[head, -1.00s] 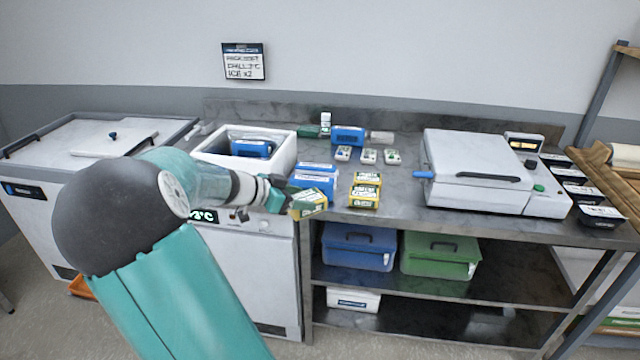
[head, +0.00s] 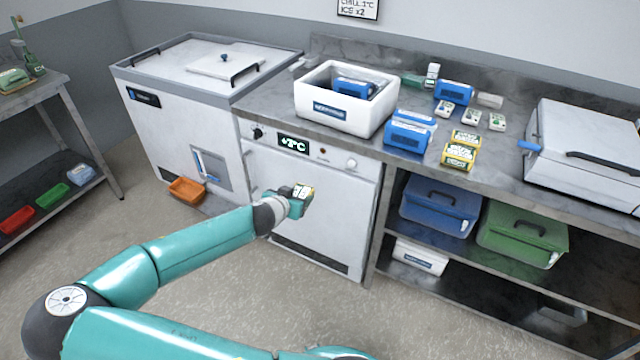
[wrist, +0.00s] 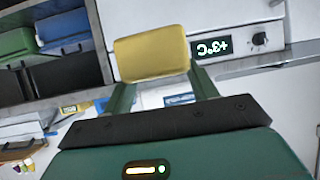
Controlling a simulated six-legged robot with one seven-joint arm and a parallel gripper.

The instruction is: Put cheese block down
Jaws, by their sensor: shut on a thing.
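My gripper (head: 300,203) is held in the air in front of the white fridge front, below the counter top. It is shut on a cheese block (wrist: 152,58), which shows as a yellow block between the two green fingers in the wrist view. In the head view the cheese block (head: 303,191) is small and mostly hidden by the gripper. More yellow packs (head: 459,157) lie on the steel counter (head: 420,170), right of the blue packs (head: 408,136).
A white foam box (head: 340,115) with a blue pack inside stands on the counter. A white press (head: 590,150) is at the right. Blue (head: 440,208) and green (head: 522,236) bins sit on the shelf below. An orange tray (head: 187,191) lies on the floor.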

